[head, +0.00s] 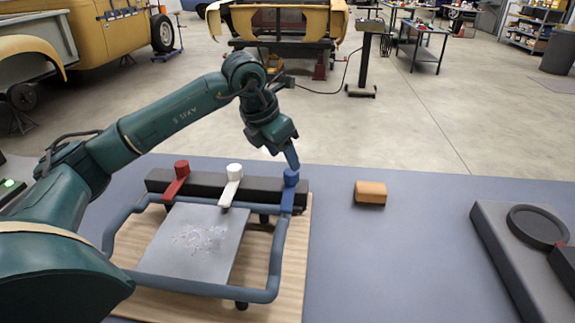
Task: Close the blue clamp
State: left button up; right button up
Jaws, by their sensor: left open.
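The blue clamp (288,198) is at the right end of a black bar (262,190), with its knob on top and its arm pointing toward the front. A white clamp (231,186) and a red clamp (174,184) stand to its left on the same bar. My left gripper (291,159) is open, pointing down directly above the blue clamp's knob. Its fingertip end is at or just over the knob; I cannot tell whether it touches. Only one finger shows clearly. My right gripper is not in view.
A grey metal plate (185,248) lies inside a blue tube frame (205,290) on a wooden board (298,272). An orange-brown block (370,193) lies to the right on the blue-grey table (400,265). A dark grey fixture (490,225) stands at the right edge. The table between is clear.

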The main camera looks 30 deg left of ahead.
pick_arm(q)
jog(key=v, duration=0.8)
jog(key=shift+d, duration=0.1)
